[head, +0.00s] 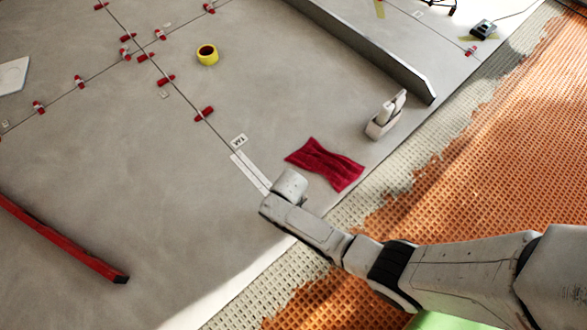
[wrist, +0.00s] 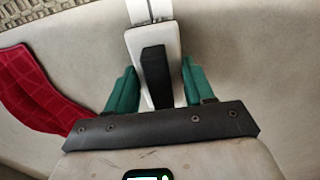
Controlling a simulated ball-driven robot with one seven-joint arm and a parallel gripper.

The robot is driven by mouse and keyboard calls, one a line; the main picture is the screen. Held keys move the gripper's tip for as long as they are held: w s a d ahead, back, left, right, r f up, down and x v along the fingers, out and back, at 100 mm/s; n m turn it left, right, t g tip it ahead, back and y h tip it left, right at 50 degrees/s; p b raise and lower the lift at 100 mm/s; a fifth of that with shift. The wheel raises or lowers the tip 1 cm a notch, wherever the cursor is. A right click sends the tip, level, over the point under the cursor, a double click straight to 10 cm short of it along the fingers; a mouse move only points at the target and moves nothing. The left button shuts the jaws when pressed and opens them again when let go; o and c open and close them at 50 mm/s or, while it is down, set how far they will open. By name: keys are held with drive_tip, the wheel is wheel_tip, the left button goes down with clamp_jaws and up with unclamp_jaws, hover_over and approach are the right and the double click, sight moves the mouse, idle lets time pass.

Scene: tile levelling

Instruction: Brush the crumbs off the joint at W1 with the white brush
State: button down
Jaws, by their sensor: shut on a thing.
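The white brush (wrist: 166,47), with a black part on top, is between the two green fingers of my gripper (wrist: 156,87) in the wrist view, and the gripper is shut on it. In the head view my wrist hides the fingers and brush. The joint at W1 is the dark line running to the small printed label (head: 239,140), with two white strips (head: 249,172) running on toward my wrist. The strips also show beyond the brush in the wrist view (wrist: 138,10). I cannot make out crumbs or whether the bristles touch the floor.
A red cloth (head: 325,164) lies right of the strips. A white object (head: 385,118) stands near the tile edge. Red clips (head: 204,114) line the joints.

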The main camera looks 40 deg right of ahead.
drive_tip(key=shift+w+r+b, duration=0.1)
drive_tip(key=shift+w+b, duration=0.2)
drive_tip(key=shift+w, duration=0.8)
drive_tip(key=shift+w+b, duration=1.05)
drive_tip(key=shift+w, duration=0.9)
drive_tip(key=shift+w, duration=0.1)
drive_tip(key=shift+w, duration=1.05)
drive_tip(key=shift+w+f, duration=0.2)
drive_tip(key=shift+w, duration=1.7)
drive_tip(key=shift+w, duration=1)
